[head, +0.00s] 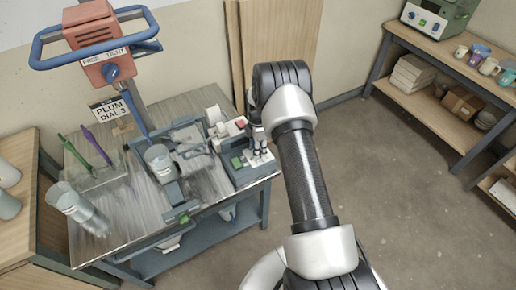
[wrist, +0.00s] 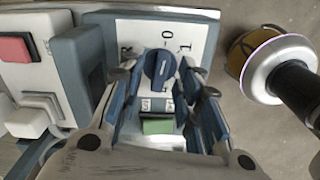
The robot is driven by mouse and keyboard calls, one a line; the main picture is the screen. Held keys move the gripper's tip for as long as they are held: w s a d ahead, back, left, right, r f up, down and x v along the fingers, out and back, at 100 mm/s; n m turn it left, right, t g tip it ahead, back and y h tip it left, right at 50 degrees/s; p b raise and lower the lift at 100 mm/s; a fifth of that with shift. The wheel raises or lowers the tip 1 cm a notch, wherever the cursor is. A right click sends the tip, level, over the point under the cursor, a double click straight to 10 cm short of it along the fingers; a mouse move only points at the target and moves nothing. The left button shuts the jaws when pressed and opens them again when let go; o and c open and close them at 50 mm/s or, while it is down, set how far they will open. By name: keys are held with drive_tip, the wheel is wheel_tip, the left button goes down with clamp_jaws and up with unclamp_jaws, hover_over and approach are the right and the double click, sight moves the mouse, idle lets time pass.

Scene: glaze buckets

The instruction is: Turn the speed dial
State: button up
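A blue dial (wrist: 160,67) with a pale pointer line sits on a white panel (wrist: 205,38) marked R, 0 and 1. The line points roughly up, towards the 0. My gripper (wrist: 160,76) is open, with one finger on each side of the dial in the wrist view; I cannot tell whether either finger touches it. A green button (wrist: 158,126) lies below the dial in the picture. In the head view my gripper (head: 258,147) is over the control box (head: 246,177) at the bench's right end and hides the dial.
A red button (wrist: 14,49) and a grey block (wrist: 79,70) are left of the gripper. An orange box (head: 100,40) with a blue knob and handlebar rises behind. The floor (head: 400,170) at right is clear.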

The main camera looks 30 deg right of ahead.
clamp_jaws()
idle(0.3)
drive_tip(key=shift+m, duration=0.3)
drive_tip(key=m+b, duration=0.1)
drive_tip(key=m, duration=0.3)
drive_tip(key=shift+m, duration=0.3)
drive_tip(key=m+b, duration=0.1)
drive_tip(key=m, duration=0.4)
drive_tip(key=shift+m, duration=0.3)
drive_tip(key=m, duration=1.2)
drive_tip(key=shift+m+b, duration=0.4)
